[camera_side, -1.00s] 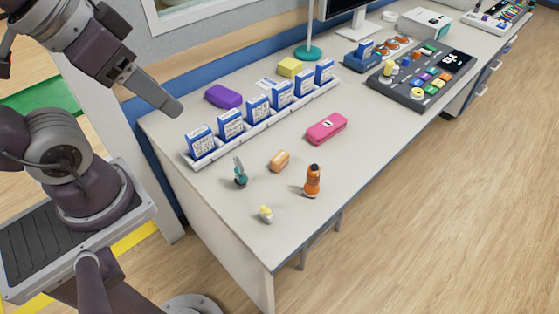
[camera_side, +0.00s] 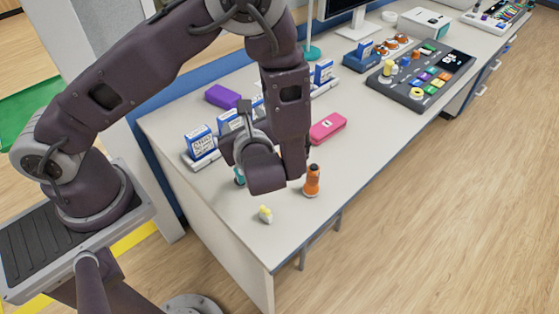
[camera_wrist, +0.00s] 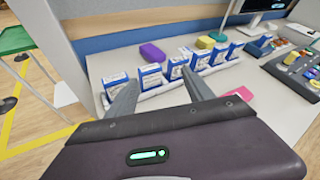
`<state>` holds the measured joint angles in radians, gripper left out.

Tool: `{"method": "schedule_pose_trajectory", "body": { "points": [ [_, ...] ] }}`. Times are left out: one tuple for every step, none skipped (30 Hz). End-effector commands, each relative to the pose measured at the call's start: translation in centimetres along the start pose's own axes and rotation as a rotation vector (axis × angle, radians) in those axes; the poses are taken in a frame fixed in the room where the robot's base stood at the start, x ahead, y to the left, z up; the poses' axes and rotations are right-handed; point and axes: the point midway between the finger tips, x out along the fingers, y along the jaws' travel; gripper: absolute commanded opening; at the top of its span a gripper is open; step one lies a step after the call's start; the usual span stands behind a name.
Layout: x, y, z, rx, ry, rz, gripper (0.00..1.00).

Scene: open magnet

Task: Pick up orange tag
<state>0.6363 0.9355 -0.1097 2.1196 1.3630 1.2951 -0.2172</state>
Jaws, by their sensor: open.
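The small orange block, which looks like the orange tag, is not visible in either view now. In the side view its place on the desk is behind my gripper and forearm.
An orange bottle (camera_side: 312,180) stands just right of my gripper, and a small yellow-white item (camera_side: 265,214) lies in front. A pink case (camera_side: 328,128), a purple block (camera_side: 222,96) and blue-white boxes (camera_side: 201,142) in a rack are nearby.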

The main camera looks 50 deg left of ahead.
Motion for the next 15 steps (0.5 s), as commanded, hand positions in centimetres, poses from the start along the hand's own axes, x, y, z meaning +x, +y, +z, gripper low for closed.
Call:
{"method": "schedule_pose_trajectory", "body": {
  "points": [
    [0.2,-0.5,-3.8,0.132,-0.004,-0.108,0.61],
    [0.3,-0.8,-5.8,0.196,-0.004,-0.172,0.61],
    [0.4,-1.0,-8.3,0.269,0.001,-0.245,0.61],
    [0.4,-1.0,-9.8,0.31,0.005,-0.289,0.61],
    [0.4,-0.9,-11.1,0.345,0.011,-0.327,0.61],
    [0.3,-0.8,-12.5,0.384,0.018,-0.368,0.61],
    [0.3,-0.7,-13.3,0.407,0.022,-0.391,0.61],
    [0.3,-0.6,-14.0,0.424,0.026,-0.409,0.61],
    [0.3,-0.5,-14.7,0.441,0.031,-0.428,0.61],
    [0.4,-0.4,-15.0,0.448,0.033,-0.436,0.61],
    [0.6,-0.5,-15.2,0.453,0.035,-0.441,0.61],
    [0.9,-0.6,-15.4,0.455,0.035,-0.444,0.61],
    [1.2,-0.7,-15.4,0.455,0.035,-0.443,0.61],
    [1.5,-0.9,-15.4,0.455,0.035,-0.443,0.61],
    [1.9,-1.1,-15.5,0.454,0.035,-0.443,0.61]
  ]
}}
